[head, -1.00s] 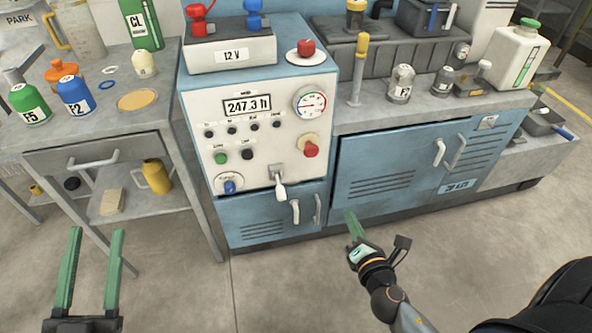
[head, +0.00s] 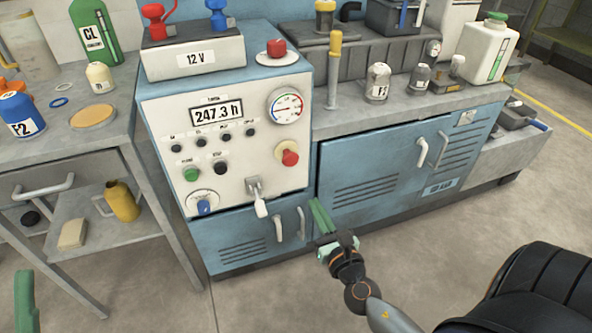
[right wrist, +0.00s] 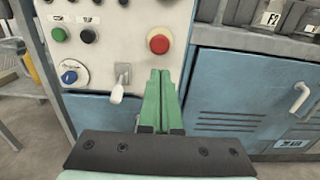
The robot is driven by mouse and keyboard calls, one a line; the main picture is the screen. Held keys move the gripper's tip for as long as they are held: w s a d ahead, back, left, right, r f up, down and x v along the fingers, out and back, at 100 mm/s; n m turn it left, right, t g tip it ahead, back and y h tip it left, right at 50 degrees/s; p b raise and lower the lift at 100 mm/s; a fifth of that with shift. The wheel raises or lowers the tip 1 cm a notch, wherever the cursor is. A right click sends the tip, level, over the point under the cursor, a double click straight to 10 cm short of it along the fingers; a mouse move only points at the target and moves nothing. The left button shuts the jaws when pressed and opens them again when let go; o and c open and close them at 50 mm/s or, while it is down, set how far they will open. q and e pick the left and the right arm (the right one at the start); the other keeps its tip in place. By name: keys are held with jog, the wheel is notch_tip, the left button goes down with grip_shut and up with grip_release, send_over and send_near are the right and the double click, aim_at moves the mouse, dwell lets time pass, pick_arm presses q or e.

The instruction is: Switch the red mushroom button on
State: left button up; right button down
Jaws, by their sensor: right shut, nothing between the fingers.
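A red mushroom button (head: 289,153) with a pale yellow collar sits on the right side of the white control panel (head: 230,177); it also shows in the right wrist view (right wrist: 159,44). A second red mushroom-shaped knob (head: 276,47) stands on a white disc on top of the cabinet. My right gripper (head: 317,207) is shut and empty, below and right of the panel button and apart from it. In the right wrist view its green fingers (right wrist: 160,75) lie together just below the button. Of my left gripper, only a green finger (head: 25,301) shows at the lower left.
The panel also carries a green button (head: 191,174), a black button (head: 221,167), a blue knob (head: 204,207), a white-handled lever (head: 258,198) and a gauge (head: 285,106). A grey cart (head: 85,150) stands left. Floor in front is clear.

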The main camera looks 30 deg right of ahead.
send_near(293, 161)
jog(key=x, duration=0.5)
jog(key=shift+w+a+f+p, duration=0.1)
jog(key=shift+w+f+p, duration=0.15)
jog(key=shift+w+p, duration=0.05)
pick_arm(q)
jog(key=shift+w+a+f+n+y, duration=0.15)
jog(key=shift+w+f+n+y, duration=0.75)
jog(key=shift+y, duration=0.2)
pick_arm(e)
jog(key=shift+w, duration=0.65)
jog(key=shift+w+d, duration=0.3)
jog(key=shift+w, duration=0.35)
jog(key=shift+w+d, duration=0.1)
jog(key=shift+w, duration=0.15)
pick_arm(q)
jog(key=shift+s+r+m+h, duration=0.4)
jog(key=shift+s+r+h, duration=0.1)
jog(key=shift+h, duration=0.1)
pick_arm(e)
jog(key=shift+r, duration=0.2)
